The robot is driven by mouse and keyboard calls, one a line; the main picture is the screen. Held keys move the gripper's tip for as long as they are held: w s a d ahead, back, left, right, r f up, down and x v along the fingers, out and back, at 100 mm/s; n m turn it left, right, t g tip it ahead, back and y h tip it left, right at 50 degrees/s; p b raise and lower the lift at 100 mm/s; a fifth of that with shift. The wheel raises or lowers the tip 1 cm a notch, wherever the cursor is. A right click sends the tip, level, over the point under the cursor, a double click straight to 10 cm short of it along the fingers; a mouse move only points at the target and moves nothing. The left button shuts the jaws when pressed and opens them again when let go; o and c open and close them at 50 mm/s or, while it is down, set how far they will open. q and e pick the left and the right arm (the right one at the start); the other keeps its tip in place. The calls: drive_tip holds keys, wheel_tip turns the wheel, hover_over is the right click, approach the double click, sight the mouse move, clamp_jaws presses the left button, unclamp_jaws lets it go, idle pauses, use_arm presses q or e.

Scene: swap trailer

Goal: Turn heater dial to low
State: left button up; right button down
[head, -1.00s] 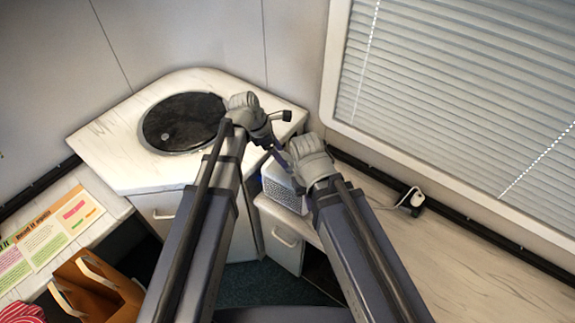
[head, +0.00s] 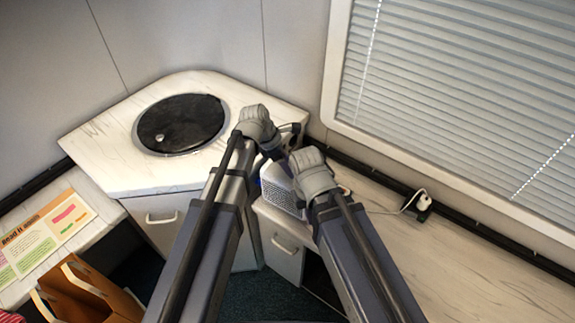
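The heater (head: 278,188) is a small white box with a grey mesh front. I cannot tell whether either gripper touches the heater.
A corner cabinet with a round black lid (head: 181,123) stands to the left. A white plug (head: 423,203) with a cable sits by the wall at right.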

use_arm(q)
clamp_jaws()
drive_tip(key=shift+m, duration=0.3)
drive_tip(key=m+g, duration=0.1)
drive_tip(key=m, duration=0.1)
drive_tip(key=m+g, duration=0.1)
drive_tip(key=m, duration=0.1)
drive_tip(key=shift+w+m, duration=0.35)
drive_tip(key=shift+m, duration=0.05)
drive_tip(key=m+g, duration=0.1)
drive_tip(key=m, duration=0.1)
drive_tip(key=m+g+y, duration=0.1)
drive_tip(key=m, duration=0.2)
drive_tip(key=shift+d, duration=0.1)
drive_tip(key=shift+m, duration=0.3)
idle(0.4)
drive_tip(key=shift+o, duration=1.6)
unclamp_jaws()
